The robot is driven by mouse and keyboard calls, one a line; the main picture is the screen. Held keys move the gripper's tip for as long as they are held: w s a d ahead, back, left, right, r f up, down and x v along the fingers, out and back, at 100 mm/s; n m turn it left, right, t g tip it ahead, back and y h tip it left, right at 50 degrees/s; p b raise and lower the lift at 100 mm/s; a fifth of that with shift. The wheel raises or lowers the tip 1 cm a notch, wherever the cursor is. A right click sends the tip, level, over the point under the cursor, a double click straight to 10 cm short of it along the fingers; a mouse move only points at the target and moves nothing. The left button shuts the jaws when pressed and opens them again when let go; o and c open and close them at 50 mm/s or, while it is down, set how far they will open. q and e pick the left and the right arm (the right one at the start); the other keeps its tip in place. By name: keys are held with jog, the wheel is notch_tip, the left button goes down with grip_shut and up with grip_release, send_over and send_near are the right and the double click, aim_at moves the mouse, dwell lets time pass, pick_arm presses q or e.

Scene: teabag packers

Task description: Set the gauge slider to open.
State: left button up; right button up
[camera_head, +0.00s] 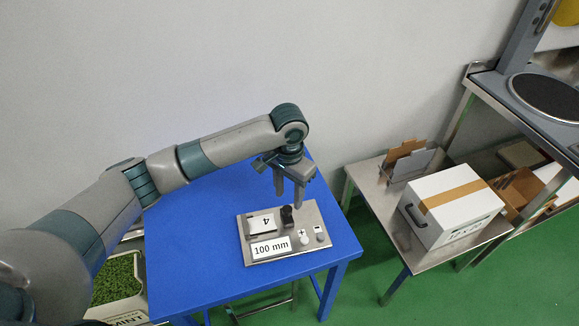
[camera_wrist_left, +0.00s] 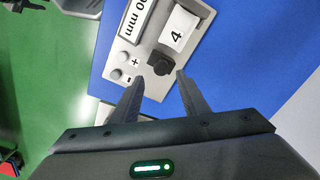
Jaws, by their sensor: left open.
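The gauge (camera_head: 284,231) is a grey metal panel lying on the blue table. It carries a "100 mm" label, a plate marked "4", and plus and minus buttons. Its slider (camera_head: 287,214) is a small black knob beside the "4" plate. The slider also shows in the left wrist view (camera_wrist_left: 160,64). My left gripper (camera_head: 289,198) is open and points down just above and behind the slider. In the left wrist view its fingertips (camera_wrist_left: 159,77) stand on either side of the slider's near end, with nothing between them gripped. My right gripper is out of view.
The blue table (camera_head: 195,265) is clear around the panel. To the right, a metal side table holds a white box (camera_head: 450,207) with a tan stripe and a cardboard holder (camera_head: 406,160). A bin of green leaves (camera_head: 117,280) stands at lower left.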

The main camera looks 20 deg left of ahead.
aim_at(289, 208)
pick_arm(q)
notch_tip(289, 208, up, 12)
jog(key=b, duration=0.2)
jog(key=shift+d+f, duration=0.1)
jog(key=shift+f, duration=0.05)
dwell(0.5)
